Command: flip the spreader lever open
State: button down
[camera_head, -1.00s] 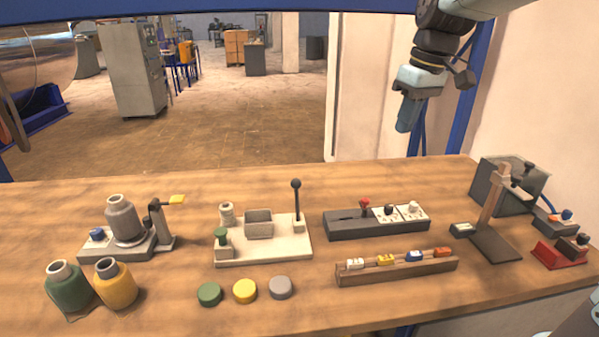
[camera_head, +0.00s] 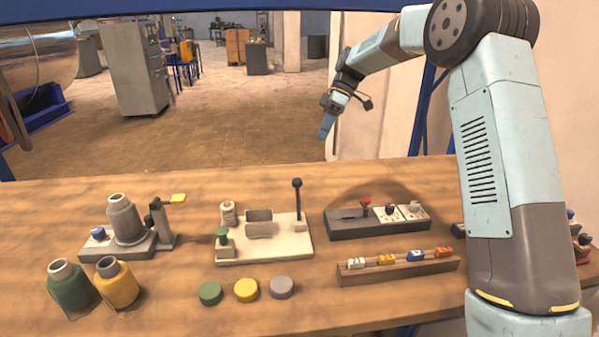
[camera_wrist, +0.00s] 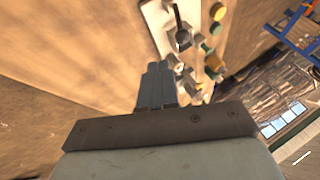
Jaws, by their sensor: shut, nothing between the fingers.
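A black lever (camera_head: 298,207) with a round knob stands upright at the right end of a cream plate (camera_head: 264,256). The plate also carries a white spool (camera_head: 228,213), an open box (camera_head: 259,223) and a green-topped post (camera_head: 222,240). No label shows which part is the spreader lever; this is the only tall upright one. My gripper (camera_head: 325,128) is shut and empty, high above the table's back edge, right of and well apart from the lever. In the wrist view the fingers (camera_wrist: 157,85) are together, and the plate (camera_wrist: 158,25) and dark lever (camera_wrist: 178,25) lie beyond them.
A grey cone stand with a yellow-tipped arm (camera_head: 172,200) is at left, with green (camera_head: 68,285) and yellow (camera_head: 117,284) bottles before it. Coloured discs (camera_head: 245,290) lie in front. A dark switch block (camera_head: 350,224) and wooden rack (camera_head: 400,268) are right of the plate.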

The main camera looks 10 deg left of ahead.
jog(key=shift+n+g+y, duration=0.3)
jog(key=shift+n+g, duration=0.2)
jog(key=shift+n, duration=0.3)
jog(key=w+a+f, duration=0.2)
jog(key=f, duration=0.1)
jog(key=shift+a, duration=0.2)
jog(key=shift+f, duration=0.15)
jog(key=s+a+f, duration=0.3)
jog(key=s+f, duration=0.3)
jog(key=s, duration=0.3)
jog(key=shift+a+f, duration=0.25)
jog(key=shift+f, duration=0.1)
